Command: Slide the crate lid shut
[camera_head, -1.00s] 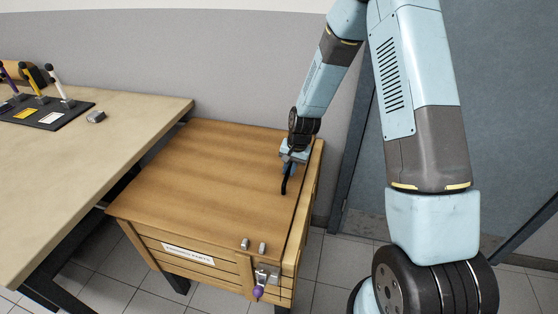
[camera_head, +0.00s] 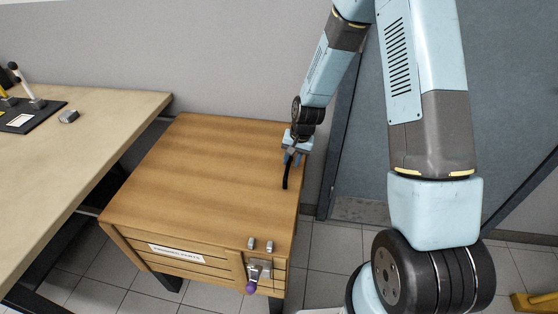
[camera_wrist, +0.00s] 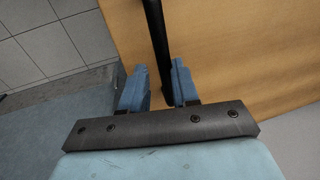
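The wooden crate (camera_head: 200,264) stands with its flat lid (camera_head: 205,180) covering the whole visible top; the lid's right edge looks about level with the crate's right side. A black bar handle (camera_head: 286,172) is on the lid near its right edge. My gripper (camera_head: 292,153) is at the handle. In the wrist view, the handle (camera_wrist: 157,40) runs between the two fingers (camera_wrist: 160,88). It lies close to the right finger, with a narrow gap at the left one, so the fingers look open around it. A metal latch (camera_head: 262,268) with a purple knob (camera_head: 251,287) is on the crate's front.
Two small metal pieces (camera_head: 251,243) stand at the lid's front right corner. A beige workbench (camera_head: 90,130) is close on the left, with a black tool tray (camera_head: 30,118) and a small grey block (camera_head: 68,116). Tiled floor (camera_head: 335,250) is clear right of the crate.

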